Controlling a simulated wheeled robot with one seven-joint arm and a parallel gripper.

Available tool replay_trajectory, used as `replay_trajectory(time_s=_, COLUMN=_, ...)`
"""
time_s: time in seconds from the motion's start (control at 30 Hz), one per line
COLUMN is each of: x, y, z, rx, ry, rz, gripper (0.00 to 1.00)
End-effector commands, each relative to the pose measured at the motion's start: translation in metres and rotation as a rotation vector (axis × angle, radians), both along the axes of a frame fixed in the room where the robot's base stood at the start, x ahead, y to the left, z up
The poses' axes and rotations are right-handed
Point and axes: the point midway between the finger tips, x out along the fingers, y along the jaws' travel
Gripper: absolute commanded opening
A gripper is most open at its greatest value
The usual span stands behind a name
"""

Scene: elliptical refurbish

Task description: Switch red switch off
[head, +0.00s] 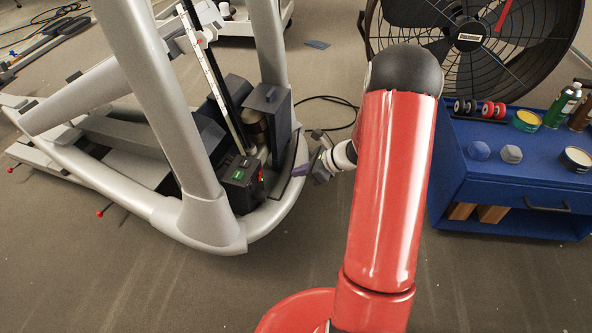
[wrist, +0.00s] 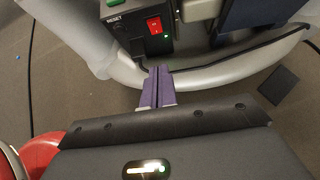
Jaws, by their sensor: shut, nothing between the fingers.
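The red switch (wrist: 154,26) is a small rocker on the face of a black control box (wrist: 125,34) at the top of the wrist view. In the head view the black box (head: 241,186) stands inside the grey machine frame, and the red switch (head: 260,176) shows as a small red spot on its right side. My gripper (wrist: 159,70) has purple fingers that are shut and empty. The fingertips appear below the switch in the wrist view, apart from it. In the head view my gripper (head: 301,172) is to the right of the box, beside the frame's curved end.
The grey machine frame (head: 215,222) curves around the box, with its tube (wrist: 210,77) between fingers and box in the picture. A black cable lies on the floor behind. A blue cabinet (head: 520,190) with bottles and dumbbells and a large fan (head: 470,38) stand at right.

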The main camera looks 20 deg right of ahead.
Motion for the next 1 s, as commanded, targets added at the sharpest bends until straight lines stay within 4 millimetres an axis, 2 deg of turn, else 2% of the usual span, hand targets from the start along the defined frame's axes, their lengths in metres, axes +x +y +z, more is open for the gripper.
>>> replay_trajectory(time_s=0.1, x=0.013, y=0.017, z=-0.020, rx=0.002, ry=0.004, rz=0.003, gripper=0.00)
replay_trajectory(time_s=0.33, x=0.037, y=0.045, z=-0.050, rx=0.002, ry=0.003, rz=0.002, gripper=0.00)
replay_trajectory(time_s=0.6, x=0.059, y=0.070, z=-0.042, rx=-0.001, ry=0.000, rz=0.001, gripper=0.00)
replay_trajectory(time_s=1.0, x=0.062, y=0.074, z=-0.041, rx=-0.001, ry=0.001, rz=0.000, gripper=0.00)
